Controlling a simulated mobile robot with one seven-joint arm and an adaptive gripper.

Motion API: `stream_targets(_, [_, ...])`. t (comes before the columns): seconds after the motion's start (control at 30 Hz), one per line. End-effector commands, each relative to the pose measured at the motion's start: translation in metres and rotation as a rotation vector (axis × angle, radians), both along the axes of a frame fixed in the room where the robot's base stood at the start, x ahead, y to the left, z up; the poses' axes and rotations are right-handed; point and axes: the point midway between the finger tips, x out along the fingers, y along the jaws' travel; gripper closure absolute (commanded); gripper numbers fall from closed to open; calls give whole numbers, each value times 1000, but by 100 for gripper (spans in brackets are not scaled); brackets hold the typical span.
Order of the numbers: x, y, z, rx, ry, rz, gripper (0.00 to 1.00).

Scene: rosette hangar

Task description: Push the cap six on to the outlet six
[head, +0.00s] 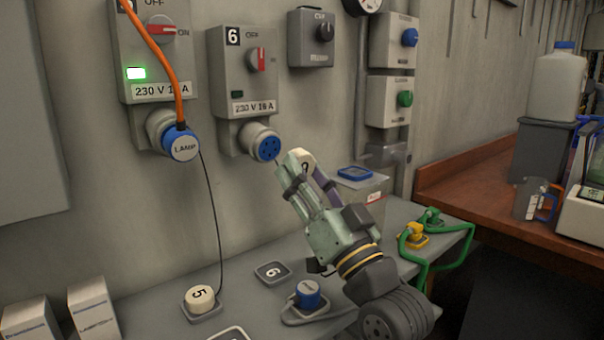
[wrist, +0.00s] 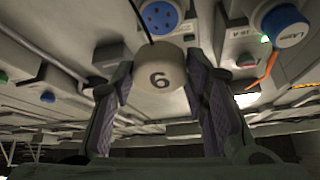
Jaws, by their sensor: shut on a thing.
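Cap six (wrist: 160,79), a pale round cap with a black 6 on its face, is held between the two fingers of my gripper (wrist: 163,88). In the head view my gripper (head: 297,174) is shut on the cap (head: 304,159), which is partly hidden by the fingers. Outlet six (head: 267,149) is a blue socket face with dark holes, below the grey switch box marked 6. The cap is just to the right of and slightly below it, apart from it. In the wrist view the outlet (wrist: 160,16) shows above the cap, with a dark cord near it.
Left of it, a blue lamp plug (head: 182,146) with an orange cable fills the neighbouring outlet. On the bench are cap five (head: 201,298), an empty pad marked 6 (head: 272,273), a blue plug (head: 307,294) and a grey box (head: 360,187).

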Motion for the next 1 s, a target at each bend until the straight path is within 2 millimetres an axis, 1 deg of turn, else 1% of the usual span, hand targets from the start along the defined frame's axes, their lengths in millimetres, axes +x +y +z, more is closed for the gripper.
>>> stream_targets(0.27, [4, 3, 2, 0, 1, 1, 82])
stream_targets(0.7, [35, 26, 9, 0, 2, 2, 82])
stream_targets(1.0, [46, 33, 10, 0, 1, -1, 82])
